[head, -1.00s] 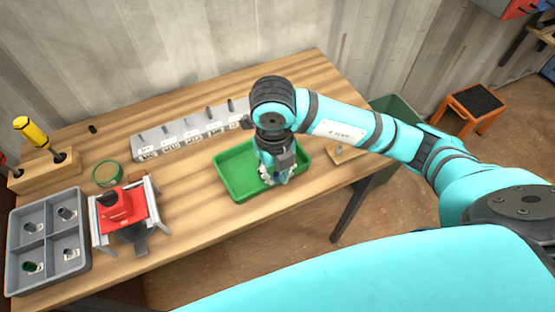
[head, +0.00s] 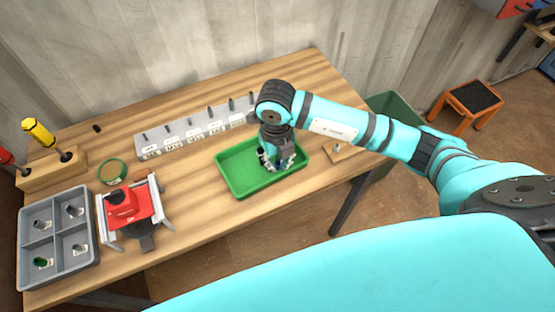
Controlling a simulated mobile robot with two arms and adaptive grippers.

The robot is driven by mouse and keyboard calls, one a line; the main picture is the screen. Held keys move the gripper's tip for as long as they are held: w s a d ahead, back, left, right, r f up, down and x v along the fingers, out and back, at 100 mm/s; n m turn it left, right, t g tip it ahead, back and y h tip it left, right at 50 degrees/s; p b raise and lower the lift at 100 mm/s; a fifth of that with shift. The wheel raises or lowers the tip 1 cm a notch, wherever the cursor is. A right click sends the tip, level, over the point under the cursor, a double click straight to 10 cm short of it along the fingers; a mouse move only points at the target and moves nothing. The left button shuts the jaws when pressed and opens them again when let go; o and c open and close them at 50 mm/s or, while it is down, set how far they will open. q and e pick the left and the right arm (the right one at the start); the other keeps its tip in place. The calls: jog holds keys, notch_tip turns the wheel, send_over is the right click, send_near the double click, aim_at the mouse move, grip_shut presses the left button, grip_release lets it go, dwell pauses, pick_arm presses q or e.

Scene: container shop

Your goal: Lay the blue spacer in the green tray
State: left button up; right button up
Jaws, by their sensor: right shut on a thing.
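The green tray (head: 231,178) lies near the front edge of the wooden table, its bare floor visible on the left. My right gripper (head: 276,165) points down over the right part of the tray, with its fingertips at or just above the tray floor. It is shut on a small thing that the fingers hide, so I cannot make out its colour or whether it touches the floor. No blue spacer shows in the open elsewhere on the table. My left gripper is not in view.
A grey labelled rack (head: 190,139) stands behind the tray. A red-topped fixture (head: 128,206), a grey compartment box (head: 58,240), a green round container (head: 112,171) and a screwdriver block (head: 45,170) stand left. A small wooden board (head: 347,152) lies right of the tray.

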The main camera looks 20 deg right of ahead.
jog(key=o, duration=0.6)
jog(key=shift+o, duration=0.2)
jog(key=shift+r, duration=0.1)
notch_tip(320, 180, up, 12)
jog(key=b, duration=0.2)
jog(key=shift+a, duration=0.1)
